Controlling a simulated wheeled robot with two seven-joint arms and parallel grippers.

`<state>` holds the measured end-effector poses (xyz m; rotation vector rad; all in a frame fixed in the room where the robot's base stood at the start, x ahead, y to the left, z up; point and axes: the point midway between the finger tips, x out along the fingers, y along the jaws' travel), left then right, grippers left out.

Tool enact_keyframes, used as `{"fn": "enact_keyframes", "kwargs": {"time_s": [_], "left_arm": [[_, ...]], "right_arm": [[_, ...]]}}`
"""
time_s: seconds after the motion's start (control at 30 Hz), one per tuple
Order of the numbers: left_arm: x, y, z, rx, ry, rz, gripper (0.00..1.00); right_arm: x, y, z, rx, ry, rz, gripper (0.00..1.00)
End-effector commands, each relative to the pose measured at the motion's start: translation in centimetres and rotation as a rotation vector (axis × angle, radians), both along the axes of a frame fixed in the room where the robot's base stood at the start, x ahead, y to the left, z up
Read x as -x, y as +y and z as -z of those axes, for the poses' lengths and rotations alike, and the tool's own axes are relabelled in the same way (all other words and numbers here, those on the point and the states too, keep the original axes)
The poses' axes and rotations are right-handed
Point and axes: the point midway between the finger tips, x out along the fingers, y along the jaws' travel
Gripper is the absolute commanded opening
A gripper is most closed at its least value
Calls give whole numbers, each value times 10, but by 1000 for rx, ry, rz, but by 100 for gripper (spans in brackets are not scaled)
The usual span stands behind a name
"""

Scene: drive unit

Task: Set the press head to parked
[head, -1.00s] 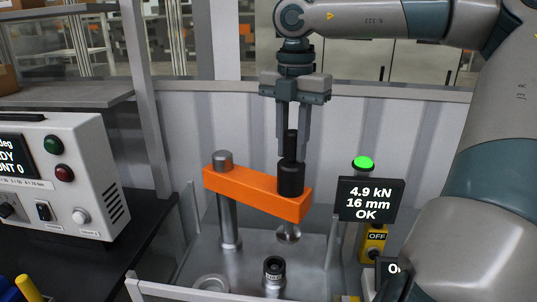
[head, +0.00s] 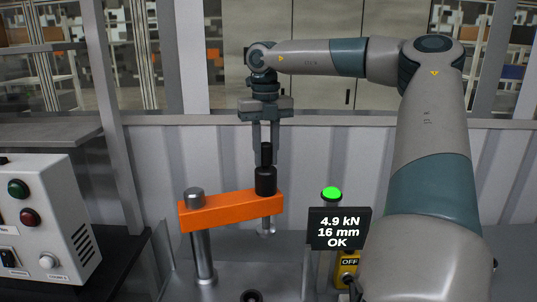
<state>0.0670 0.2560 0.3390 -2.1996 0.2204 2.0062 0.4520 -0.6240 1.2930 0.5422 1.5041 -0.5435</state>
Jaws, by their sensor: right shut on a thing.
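The press has an orange swing arm (head: 225,208) on a grey steel post (head: 203,258). At its right end is the press head, with a black cylinder (head: 265,181) on top and a steel ram (head: 267,226) below. A slim black handle (head: 266,152) stands on the cylinder. My right gripper (head: 266,157) comes down from above, its fingers shut on the handle. A small black round part (head: 252,296) shows at the bottom edge, cut off by the frame. My left gripper is out of view.
A display (head: 339,229) reads 4.9 kN, 16 mm, OK, under a lit green lamp (head: 331,193). A yellow OFF box (head: 346,266) is below it. A white control box (head: 42,222) stands at left. A grey panel wall (head: 150,165) is behind the press.

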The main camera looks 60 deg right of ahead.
Motion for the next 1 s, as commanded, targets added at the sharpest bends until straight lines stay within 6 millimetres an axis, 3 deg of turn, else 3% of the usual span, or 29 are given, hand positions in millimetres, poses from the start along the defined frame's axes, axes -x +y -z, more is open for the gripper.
{"fn": "enact_keyframes", "kwargs": {"time_s": [0.23,0.67,0.7,0.73,1.0], "left_arm": [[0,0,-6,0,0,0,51],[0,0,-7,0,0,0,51],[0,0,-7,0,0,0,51],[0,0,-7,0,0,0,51],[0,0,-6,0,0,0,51]], "right_arm": [[-12,-9,-2,2,-4,10,0],[-15,-10,-2,3,-9,10,0],[-15,-10,-2,4,-8,10,34],[-15,-10,-2,4,-7,10,41],[-14,-10,-1,1,-4,8,42]]}}
